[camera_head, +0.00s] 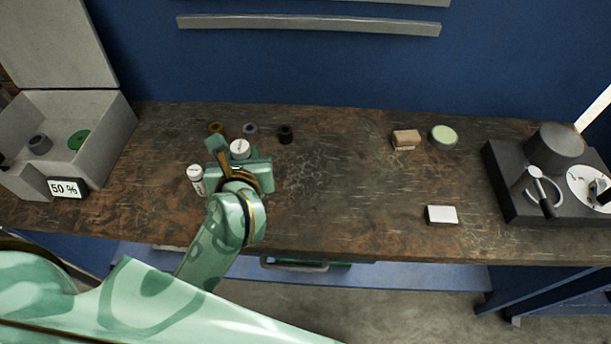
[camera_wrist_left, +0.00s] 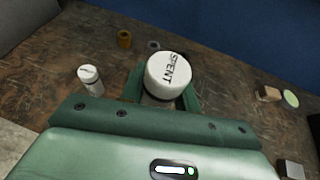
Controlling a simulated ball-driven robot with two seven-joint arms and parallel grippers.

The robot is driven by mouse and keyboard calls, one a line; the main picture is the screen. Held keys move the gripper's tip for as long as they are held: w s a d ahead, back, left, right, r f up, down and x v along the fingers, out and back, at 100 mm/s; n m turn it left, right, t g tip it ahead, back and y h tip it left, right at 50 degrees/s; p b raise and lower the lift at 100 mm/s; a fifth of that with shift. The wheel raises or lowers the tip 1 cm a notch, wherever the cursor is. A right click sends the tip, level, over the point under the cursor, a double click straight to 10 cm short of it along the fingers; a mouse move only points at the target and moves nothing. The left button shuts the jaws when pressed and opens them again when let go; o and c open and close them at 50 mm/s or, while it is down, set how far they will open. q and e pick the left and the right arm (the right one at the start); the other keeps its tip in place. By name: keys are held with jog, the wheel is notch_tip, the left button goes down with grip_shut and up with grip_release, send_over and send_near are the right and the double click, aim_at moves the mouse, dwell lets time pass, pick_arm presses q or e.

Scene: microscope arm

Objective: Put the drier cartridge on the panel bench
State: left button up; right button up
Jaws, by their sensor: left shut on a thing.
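My left gripper (camera_head: 238,160) is shut on a white round cartridge (camera_head: 239,149) over the left part of the worn brown bench (camera_head: 330,185). My right gripper is not in view.
An open grey box (camera_head: 105,125) with a "50 %" display (camera_head: 67,188) stands at the left. Small brown (camera_head: 215,128), grey (camera_head: 250,129) and black (camera_head: 285,134) rings lie behind the gripper. A dark tray (camera_head: 500,185) stands right. The bench's middle is clear.

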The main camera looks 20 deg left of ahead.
pick_arm(q)
jog(key=shift+s+d+f, duration=0.15)
jog(key=shift+d+f, duration=0.05)
jog(key=shift+f, duration=0.85)
jog(key=w+d+f+b, duration=0.1)
jog(key=w+f, duration=0.2)
jog(key=w, duration=0.1)
jog(key=w+f+b, duration=0.1)
jog(key=w+f, duration=0.1)
jog(key=w, duration=0.2)
jog(key=w+d+f+b, duration=0.1)
jog(key=w+f, duration=0.2)
jog(key=shift+w+d+f, duration=0.3)
jog(key=shift+w+f, duration=0.05)
jog(key=shift+w, duration=0.05)
jog(key=shift+w+d+f+b, duration=0.15)
jog(key=shift+f+b, duration=0.35)
jog(key=shift+f, duration=0.5)
jog(key=shift+w+a+f+b, duration=0.15)
jog(key=shift+f+b, duration=0.3)
jog(key=shift+f, duration=0.5)
jog(key=shift+d+r, duration=0.1)
jog(key=o, duration=1)
